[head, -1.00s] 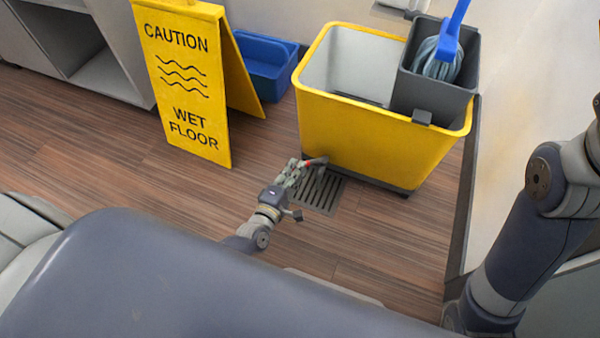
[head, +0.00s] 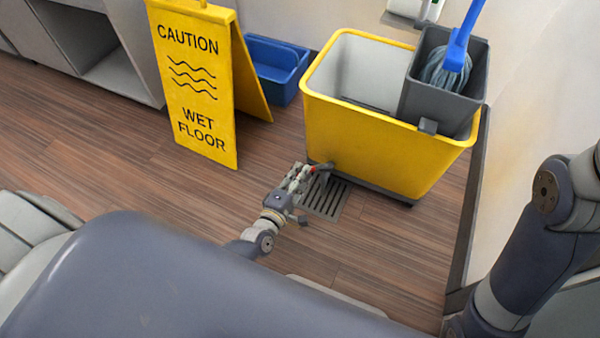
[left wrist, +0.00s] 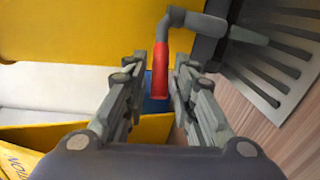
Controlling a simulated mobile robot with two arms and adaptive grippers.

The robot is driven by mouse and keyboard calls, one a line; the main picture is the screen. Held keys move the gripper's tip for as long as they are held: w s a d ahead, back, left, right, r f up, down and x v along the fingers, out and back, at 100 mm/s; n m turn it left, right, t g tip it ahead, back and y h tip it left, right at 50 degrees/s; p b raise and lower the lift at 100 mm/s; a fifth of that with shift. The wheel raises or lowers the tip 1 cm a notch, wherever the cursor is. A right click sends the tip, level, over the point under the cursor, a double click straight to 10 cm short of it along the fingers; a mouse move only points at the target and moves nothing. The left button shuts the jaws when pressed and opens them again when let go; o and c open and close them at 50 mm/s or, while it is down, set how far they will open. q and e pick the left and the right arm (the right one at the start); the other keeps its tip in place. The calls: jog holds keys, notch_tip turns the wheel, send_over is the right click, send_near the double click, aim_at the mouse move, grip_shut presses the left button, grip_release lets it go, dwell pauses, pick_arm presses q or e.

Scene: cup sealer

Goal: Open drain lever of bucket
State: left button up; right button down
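The yellow mop bucket (head: 385,150) stands on the floor at the upper right in the head view. Its drain lever is a grey pipe with a red handle (left wrist: 160,66), low on the bucket's side. My left gripper (head: 304,172) is at the lever in the head view. In the left wrist view its two fingers (left wrist: 157,88) are open, one on each side of the red handle, with gaps visible. The handle's tip lies between the fingers. My right arm (head: 530,240) shows at the right; its gripper is out of view.
A dark floor drain grate (head: 326,200) lies below the lever. A yellow wet floor sign (head: 192,100) and a blue bin (head: 272,68) stand left of the bucket. A grey wringer (head: 412,92) with a mop (head: 447,68) sits in the bucket. Wood floor is clear at the left.

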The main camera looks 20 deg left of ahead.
pick_arm(q)
jog(key=o, duration=0.7)
notch_tip(320, 180, up, 10)
jog(key=shift+r, duration=0.15)
jog(key=c, duration=0.6)
jog(key=shift+a, duration=0.1)
jog(key=shift+c, duration=0.5)
